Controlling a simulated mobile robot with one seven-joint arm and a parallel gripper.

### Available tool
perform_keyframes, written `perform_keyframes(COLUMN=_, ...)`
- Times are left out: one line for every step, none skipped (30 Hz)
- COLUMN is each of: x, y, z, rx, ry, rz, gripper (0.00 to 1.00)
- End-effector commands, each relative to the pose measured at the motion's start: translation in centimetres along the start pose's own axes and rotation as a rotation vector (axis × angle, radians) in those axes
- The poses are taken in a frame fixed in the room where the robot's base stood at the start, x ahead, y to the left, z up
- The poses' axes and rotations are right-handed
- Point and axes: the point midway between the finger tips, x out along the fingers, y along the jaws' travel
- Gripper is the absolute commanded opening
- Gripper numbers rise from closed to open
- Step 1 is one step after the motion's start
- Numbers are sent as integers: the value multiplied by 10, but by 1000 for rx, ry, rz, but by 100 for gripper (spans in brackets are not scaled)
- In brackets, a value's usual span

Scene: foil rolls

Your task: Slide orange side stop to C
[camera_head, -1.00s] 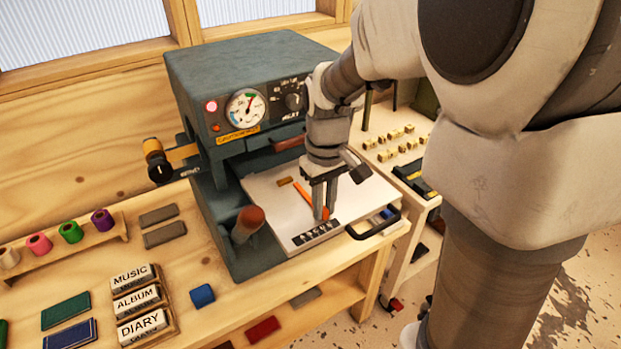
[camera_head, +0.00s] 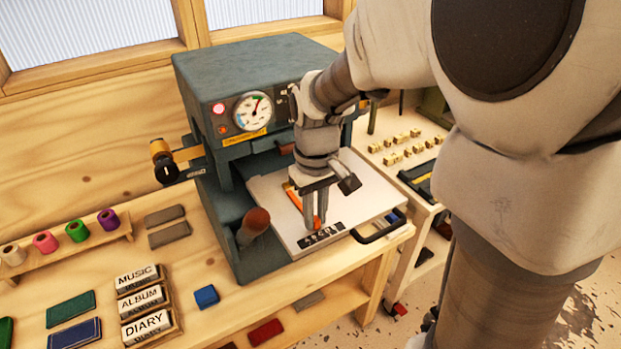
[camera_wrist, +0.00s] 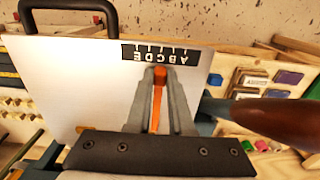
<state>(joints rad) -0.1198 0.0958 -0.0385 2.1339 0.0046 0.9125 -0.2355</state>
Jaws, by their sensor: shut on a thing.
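The orange side stop (camera_head: 295,200) is a narrow bar lying on the white bed (camera_head: 362,190) of the press. My gripper (camera_head: 315,226) points down over the bed, with its fingers shut on the stop's near end. In the wrist view, the stop (camera_wrist: 158,95) runs between the two fingers (camera_wrist: 160,75). A black strip with white letters A to E (camera_wrist: 160,54) lies along the bed's front edge, just beyond the fingertips. The stop's end points at about the middle of the strip, near C. My gripper hides part of the stop in the head view.
A dark lever with a brown knob (camera_head: 256,219) stands left of the bed. A black handle (camera_head: 378,227) sticks out at the bed's front right. The press body (camera_head: 250,75) rises behind. A blue block (camera_head: 206,296) and label blocks (camera_head: 145,300) lie on the bench.

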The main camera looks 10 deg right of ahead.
Motion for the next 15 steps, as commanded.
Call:
perform_keyframes(x=-1, y=0, z=-1, rx=-1, ry=2, rz=0, gripper=0)
perform_keyframes(x=-1, y=0, z=-1, rx=-1, ry=2, rz=0, gripper=0)
perform_keyframes(x=-1, y=0, z=-1, rx=-1, ry=2, rz=0, gripper=0)
perform_keyframes(x=-1, y=0, z=-1, rx=-1, ry=2, rz=0, gripper=0)
perform_keyframes(x=-1, y=0, z=-1, rx=-1, ry=2, rz=0, gripper=0)
perform_keyframes(x=-1, y=0, z=-1, rx=0, ry=2, rz=0, gripper=27)
perform_keyframes(x=-1, y=1, z=-1, rx=0, ry=2, rz=0, gripper=32)
perform_keyframes(x=-1, y=1, z=0, rx=0, ry=2, rz=0, gripper=38)
perform_keyframes(x=-1, y=1, z=0, rx=0, ry=2, rz=0, gripper=45)
perform_keyframes(x=0, y=1, z=0, rx=0, ry=2, rz=0, gripper=50)
perform_keyframes(x=0, y=1, z=0, rx=0, ry=2, rz=0, gripper=50)
perform_keyframes(x=0, y=1, z=0, rx=0, ry=1, rz=0, gripper=50)
perform_keyframes(x=0, y=1, z=0, rx=0, ry=1, rz=0, gripper=50)
perform_keyframes(x=0, y=1, z=0, rx=0, ry=1, rz=0, gripper=50)
perform_keyframes(x=0, y=1, z=0, rx=0, ry=1, rz=0, gripper=50)
